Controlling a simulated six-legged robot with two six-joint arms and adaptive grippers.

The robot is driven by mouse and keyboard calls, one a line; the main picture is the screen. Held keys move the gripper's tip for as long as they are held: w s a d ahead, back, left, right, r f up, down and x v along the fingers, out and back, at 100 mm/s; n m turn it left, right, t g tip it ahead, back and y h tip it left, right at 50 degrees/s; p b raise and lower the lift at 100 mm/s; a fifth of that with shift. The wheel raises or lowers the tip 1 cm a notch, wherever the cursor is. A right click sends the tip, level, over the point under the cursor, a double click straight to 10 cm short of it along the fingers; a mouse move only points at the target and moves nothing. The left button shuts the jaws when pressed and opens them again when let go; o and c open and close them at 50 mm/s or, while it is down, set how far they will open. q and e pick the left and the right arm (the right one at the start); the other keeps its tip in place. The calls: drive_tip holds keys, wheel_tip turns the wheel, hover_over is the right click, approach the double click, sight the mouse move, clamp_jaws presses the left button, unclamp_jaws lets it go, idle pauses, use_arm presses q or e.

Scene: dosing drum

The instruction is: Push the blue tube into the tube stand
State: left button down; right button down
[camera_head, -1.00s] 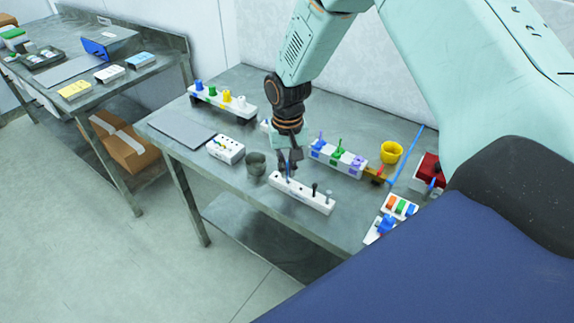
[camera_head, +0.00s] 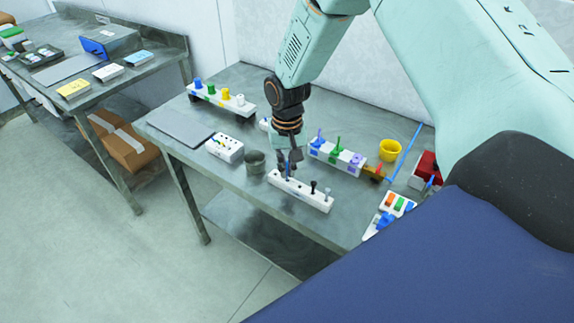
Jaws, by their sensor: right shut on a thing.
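The tube stand (camera_head: 316,199) is a long white block near the front edge of the table. A dark tube and a grey tube (camera_head: 327,190) stand upright at its right part. The thin blue tube (camera_head: 287,171) is upright at the stand's left end. My right gripper (camera_head: 288,164) points down over that end and is shut on the blue tube. The fingers partly hide the tube, and I cannot tell how deep its lower end sits in the stand. My left gripper is not in view.
A dark grey cup (camera_head: 255,162) stands just left of the tube stand. A white rack with coloured funnel-like pieces (camera_head: 338,157) is behind it, near a yellow cup (camera_head: 390,150). A white socket-like box (camera_head: 224,148) and a grey plate (camera_head: 180,128) lie further left.

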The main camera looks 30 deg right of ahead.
drive_tip(key=shift+f+b, duration=0.3)
drive_tip(key=shift+f, duration=0.45)
idle(0.3)
drive_tip(key=c, duration=1.4)
unclamp_jaws()
drive_tip(key=shift+c, duration=0.2)
drive_tip(key=shift+r, duration=0.1)
wheel_tip(320, 180, up, 12)
drive_tip(key=shift+f, duration=0.1)
